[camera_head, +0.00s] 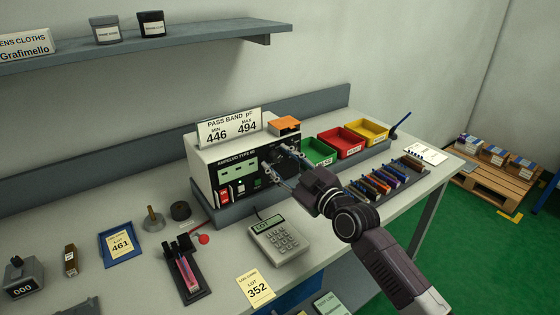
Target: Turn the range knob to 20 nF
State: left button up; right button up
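The meter (203,160) is a white box with a black front panel, marked AMPELMO TYPE 60, on a grey plinth on the bench. Its display (236,171) is too small to read. My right gripper (277,161) is at the right part of the panel, its two fingers spread apart. Dark knob-like shapes lie behind and between the fingers; the range knob and its pointer cannot be made out. I cannot tell whether the fingers touch it. My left gripper is not in view.
A PASS BAND card (230,127) reading 446 to 494 stands on the meter beside an orange block (284,123). Green (318,152), red (341,142) and yellow (366,132) bins stand to the right. A calculator-like keypad (279,239) and a component rack (386,181) lie in front.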

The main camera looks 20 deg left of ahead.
grip_shut()
jog(key=shift+m, duration=0.4)
jog(key=shift+m+b, duration=0.5)
jog(key=shift+m, duration=0.4)
jog(key=m, duration=0.2)
jog(key=shift+m, duration=0.4)
jog(key=m, duration=0.2)
jog(key=shift+m+b, duration=0.3)
jog(key=shift+w+d+m, duration=0.1)
jog(key=shift+m, duration=1.8)
